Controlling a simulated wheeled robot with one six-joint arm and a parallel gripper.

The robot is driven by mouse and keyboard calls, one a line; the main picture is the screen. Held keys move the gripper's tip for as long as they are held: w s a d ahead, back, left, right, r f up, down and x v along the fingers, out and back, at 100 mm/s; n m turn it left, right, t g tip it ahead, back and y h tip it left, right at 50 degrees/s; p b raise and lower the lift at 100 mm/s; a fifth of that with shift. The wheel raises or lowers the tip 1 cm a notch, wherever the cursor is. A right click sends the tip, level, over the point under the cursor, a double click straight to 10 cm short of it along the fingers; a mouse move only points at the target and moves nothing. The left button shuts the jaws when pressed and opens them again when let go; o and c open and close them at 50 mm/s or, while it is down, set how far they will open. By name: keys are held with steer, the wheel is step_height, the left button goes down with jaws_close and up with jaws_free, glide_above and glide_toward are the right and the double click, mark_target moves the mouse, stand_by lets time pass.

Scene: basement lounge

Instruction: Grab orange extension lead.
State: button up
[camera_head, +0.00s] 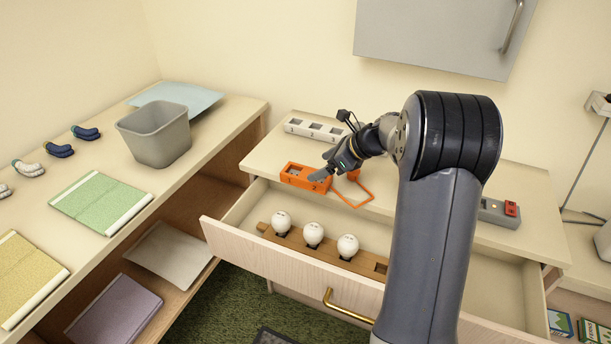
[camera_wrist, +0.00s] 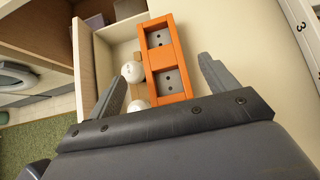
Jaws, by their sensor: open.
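The orange extension lead (camera_head: 297,181) lies on the top of the drawer cabinet, behind the open drawer, with its orange cord (camera_head: 358,203) looped to its right. In the wrist view the lead (camera_wrist: 163,60) shows two grey sockets in an orange frame. My gripper (camera_head: 322,176) is over the lead's right end in the head view, and its fingers hide part of it. In the wrist view my gripper (camera_wrist: 163,68) is open, with one finger on each side of the lead and gaps visible. I cannot tell how far the fingertips are above the cabinet top.
A white extension lead (camera_head: 316,129) lies behind the orange one. A grey block with a red switch (camera_head: 499,212) is at the right. The open drawer (camera_head: 285,262) holds white bulbs (camera_head: 313,233) in a wooden rack. A grey bin (camera_head: 155,135) stands on the left counter.

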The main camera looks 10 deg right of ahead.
mark_target(306, 173)
steer(key=x, duration=0.7)
steer(key=shift+w+f, duration=0.15)
steer(key=shift+f, duration=0.1)
steer(key=shift+c, duration=0.3)
steer(key=shift+r, duration=0.1)
steer(key=c, duration=1.3)
